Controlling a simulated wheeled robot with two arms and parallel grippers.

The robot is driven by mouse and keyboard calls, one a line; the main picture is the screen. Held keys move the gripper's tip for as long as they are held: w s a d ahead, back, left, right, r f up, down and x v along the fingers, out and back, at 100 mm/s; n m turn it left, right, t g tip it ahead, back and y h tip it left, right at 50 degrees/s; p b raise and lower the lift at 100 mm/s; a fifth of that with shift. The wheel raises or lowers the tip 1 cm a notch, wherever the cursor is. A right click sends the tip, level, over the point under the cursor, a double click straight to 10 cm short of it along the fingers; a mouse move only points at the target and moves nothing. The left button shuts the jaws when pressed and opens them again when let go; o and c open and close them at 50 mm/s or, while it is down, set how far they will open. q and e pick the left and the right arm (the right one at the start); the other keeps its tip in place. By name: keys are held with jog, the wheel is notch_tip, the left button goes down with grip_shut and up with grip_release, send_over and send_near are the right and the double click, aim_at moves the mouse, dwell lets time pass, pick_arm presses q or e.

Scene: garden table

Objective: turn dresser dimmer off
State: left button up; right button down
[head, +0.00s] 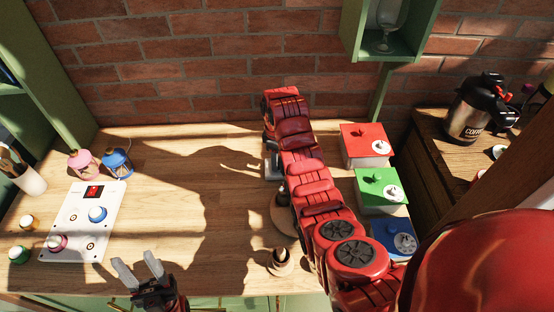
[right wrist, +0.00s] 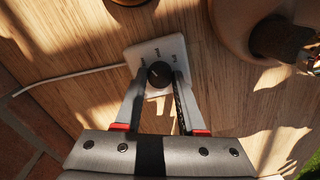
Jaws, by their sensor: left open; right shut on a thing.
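The dimmer is a small white plate (right wrist: 155,53) with a round black knob (right wrist: 159,74), lying on the wooden table in the right wrist view. Small dark labels sit around the knob, too small to read surely. A white cord (right wrist: 75,76) runs from the plate to the left. My right gripper (right wrist: 161,80) is shut on the knob, one finger on each side. In the head view my red right arm hides most of this spot. My left gripper (head: 137,262) is open and empty above the table's front edge, away from the dimmer.
A white panel (head: 76,205) with coloured knobs, pink and blue small lanterns (head: 117,164) and jars stand at the left. Red (head: 362,134), green and blue-lidded boxes stand right of my arm. A round wooden piece (head: 281,262) is near the front. The table's middle is clear.

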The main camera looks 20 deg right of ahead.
jog(key=n, duration=1.3)
jog(key=shift+n, duration=0.4)
dwell(0.3)
jog(key=c, duration=0.5)
grip_release()
